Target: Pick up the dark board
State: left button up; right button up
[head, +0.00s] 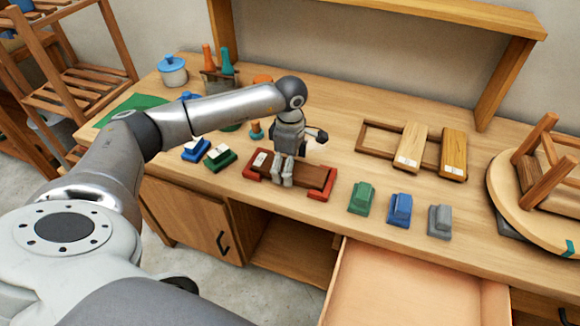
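The dark board (306,174) is a long brown piece on the workbench, with a red end piece at each end and a white label near its left end. My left gripper (282,172) points down over the middle of the board, its fingers hiding part of it. The fingers look close to or against the board, but I cannot tell whether they are open or closed on it. My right gripper is not in view.
Blue (195,149) and green (220,158) labelled blocks lie left of the board. Green (362,198), blue (399,210) and grey (439,221) blocks stand to its right. Light boards (412,147) rest on a wooden frame behind. An open drawer (410,285) juts out in front.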

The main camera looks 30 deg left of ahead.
pick_arm(q)
jog(key=shift+f, duration=0.3)
jog(key=shift+r, duration=0.1)
jog(key=c, duration=1.2)
jog(key=shift+c, duration=0.2)
